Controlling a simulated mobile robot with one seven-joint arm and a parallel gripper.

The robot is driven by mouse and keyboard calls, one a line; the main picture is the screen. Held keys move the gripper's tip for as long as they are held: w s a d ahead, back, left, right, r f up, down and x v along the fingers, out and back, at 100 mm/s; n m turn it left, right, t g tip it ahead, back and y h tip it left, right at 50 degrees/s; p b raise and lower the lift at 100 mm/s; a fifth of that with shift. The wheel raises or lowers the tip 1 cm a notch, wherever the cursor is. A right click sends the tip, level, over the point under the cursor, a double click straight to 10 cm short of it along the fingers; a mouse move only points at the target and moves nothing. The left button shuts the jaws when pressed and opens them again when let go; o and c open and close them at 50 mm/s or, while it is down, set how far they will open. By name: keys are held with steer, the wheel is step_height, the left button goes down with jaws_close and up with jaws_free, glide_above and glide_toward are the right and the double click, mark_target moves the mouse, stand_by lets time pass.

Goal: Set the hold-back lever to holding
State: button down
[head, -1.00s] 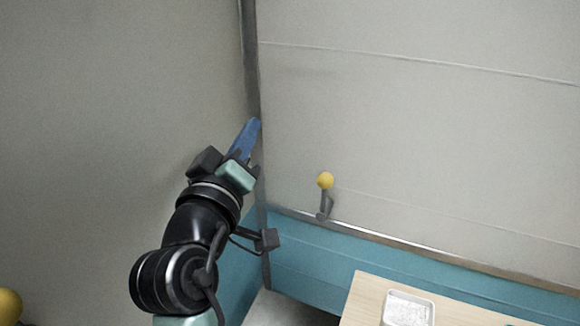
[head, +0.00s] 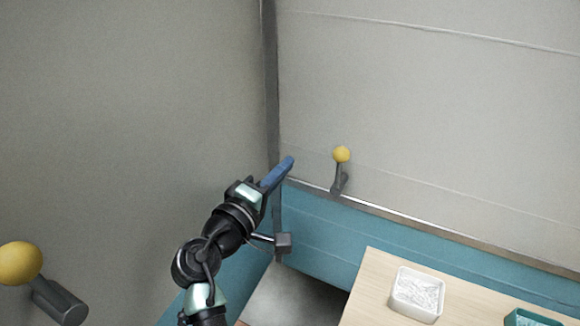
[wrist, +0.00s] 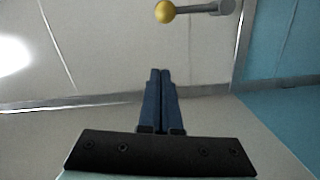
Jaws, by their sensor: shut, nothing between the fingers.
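A lever with a yellow ball knob (head: 341,154) and a dark grey stem stands on the far wall, just above the metal trim. Its stem tilts slightly, with the knob at the top. In the wrist view the same knob (wrist: 165,12) is near the top edge, beyond and apart from the fingertips. My gripper (head: 289,162) is to the left of the lever, near the wall corner. Its blue fingers are together and empty; they also show in the wrist view (wrist: 160,72). A second yellow-knobbed lever (head: 20,263) is at the lower left. I cannot tell which is the hold-back lever.
A wooden table (head: 375,275) at the lower right bears a white tray (head: 418,312) and a green container (head: 528,318). A teal panel (head: 330,240) runs below the far wall. The wall corner (head: 270,90) is close to my gripper.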

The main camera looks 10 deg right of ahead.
mark_target(341, 168)
steer(key=w+d+p, duration=0.2)
steer(key=w+d, duration=0.2)
steer(key=d, duration=0.4)
steer(key=shift+w+f, duration=0.25)
steer(key=shift+f, duration=0.2)
steer(key=shift+d, duration=0.1)
steer(key=shift+s+d, duration=0.15)
steer(key=shift+s+d+r+m, duration=0.1)
steer(key=shift+d+m, duration=0.05)
steer(key=shift+m, duration=0.25)
